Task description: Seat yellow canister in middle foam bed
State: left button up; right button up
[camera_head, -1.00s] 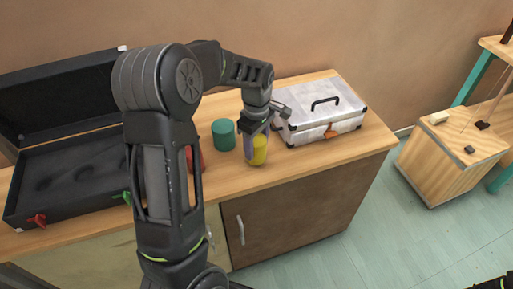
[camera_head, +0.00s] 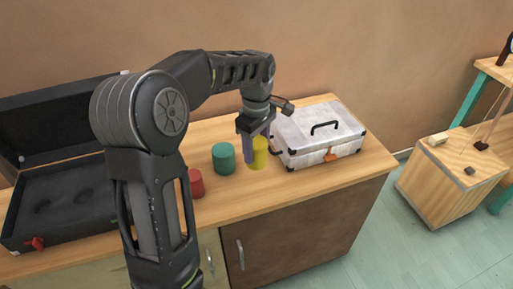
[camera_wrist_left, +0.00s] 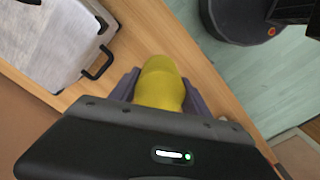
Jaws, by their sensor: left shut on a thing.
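The yellow canister (camera_head: 260,154) is upright at the middle of the wooden counter, between the green canister and the silver case. My left gripper (camera_head: 250,148) is shut on it, with its fingers pointing down. In the left wrist view the yellow canister (camera_wrist_left: 161,85) sits between the two purple-grey fingers. Whether its base touches the counter is hard to tell. The open black case (camera_head: 60,205) at the left holds dark foam with shallow round beds; my left arm hides its right part. My right gripper is not in view.
A green canister (camera_head: 224,158) and a red canister (camera_head: 194,183) stand on the counter (camera_head: 290,189) left of the yellow one. A closed silver case (camera_head: 318,133) stands to the right. A wooden box (camera_head: 452,176) stands on the floor at right.

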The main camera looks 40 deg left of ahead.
aim_at(66, 201)
jog(key=k+j, duration=0.3)
jog(key=j, duration=0.15)
jog(key=k+j, duration=0.3)
jog(key=j, duration=0.2)
jog(key=k+j, duration=0.3)
jog(key=j, duration=0.15)
jog(key=k+j, duration=0.35)
jog(key=j, duration=0.1)
